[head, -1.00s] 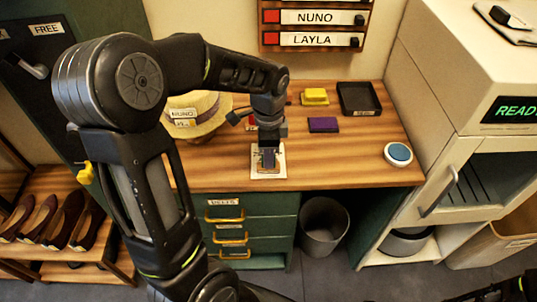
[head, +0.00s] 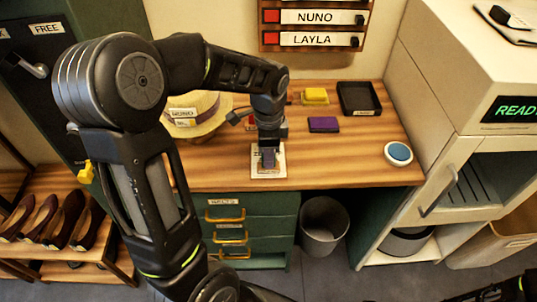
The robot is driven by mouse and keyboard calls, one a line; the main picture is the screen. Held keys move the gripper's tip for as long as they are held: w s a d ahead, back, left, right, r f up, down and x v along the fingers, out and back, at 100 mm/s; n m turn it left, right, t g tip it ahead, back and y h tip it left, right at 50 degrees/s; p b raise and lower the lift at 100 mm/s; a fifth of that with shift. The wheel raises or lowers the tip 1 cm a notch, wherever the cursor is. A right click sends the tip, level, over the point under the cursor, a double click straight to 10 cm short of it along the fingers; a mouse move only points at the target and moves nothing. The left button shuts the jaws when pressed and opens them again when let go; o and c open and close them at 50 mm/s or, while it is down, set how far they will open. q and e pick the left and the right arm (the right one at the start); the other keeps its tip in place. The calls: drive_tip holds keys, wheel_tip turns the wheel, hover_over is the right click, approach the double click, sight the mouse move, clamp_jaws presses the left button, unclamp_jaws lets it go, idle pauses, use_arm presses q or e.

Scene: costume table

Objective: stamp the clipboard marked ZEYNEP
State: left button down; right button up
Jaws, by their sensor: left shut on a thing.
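A small clipboard with a pale sheet (head: 267,173) lies near the front edge of the wooden table. Part of a printed name shows at its upper left, starting like a Z; the rest is hidden by my gripper. My left gripper (head: 268,157) points down over the middle of the clipboard, shut on a small dark thing that looks like a stamp. The held thing is mostly hidden, and I cannot tell whether it touches the sheet. My right gripper is not in view.
A purple pad (head: 323,124), a yellow block (head: 315,96), a black tray (head: 360,98) and a blue round item (head: 398,153) are on the table (head: 355,165) to the right. A straw hat (head: 198,120) stands left, partly behind my arm. A bin (head: 324,226) stands below.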

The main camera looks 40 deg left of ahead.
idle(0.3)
use_arm(q)
wheel_tip(320, 180, up, 7)
drive_tip(key=p, duration=0.5)
drive_tip(key=shift+p, duration=0.3)
idle(0.6)
